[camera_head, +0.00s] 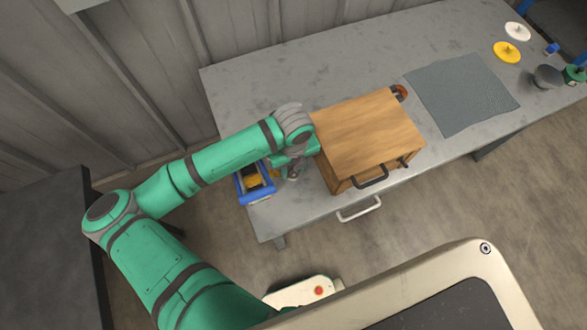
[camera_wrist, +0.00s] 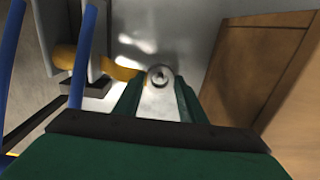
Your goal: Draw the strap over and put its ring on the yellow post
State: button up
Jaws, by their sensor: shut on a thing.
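My gripper (camera_head: 291,173) is low over the table's left end, beside the blue-framed stand (camera_head: 254,183). In the wrist view its green fingers (camera_wrist: 160,98) are shut on a pale metal piece that ends in a round ring (camera_wrist: 160,75), which looks like the strap's ring. A yellow-orange strap (camera_wrist: 112,68) runs from the stand at the left up to this ring. Yellow also shows inside the blue frame in the head view, but it is too small to tell strap from post. I cannot make out the yellow post or whether anything stands inside the ring.
A wooden box (camera_head: 366,130) with dark handles stands close to the right of my gripper. Blue bars (camera_wrist: 87,50) rise close at the left in the wrist view. A grey mat (camera_head: 461,94) lies farther right, with a yellow disc (camera_head: 506,51) and a white disc (camera_head: 517,31) beyond.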

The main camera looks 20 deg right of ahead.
jog(key=shift+r, duration=2.15)
jog(key=shift+w, duration=0.1)
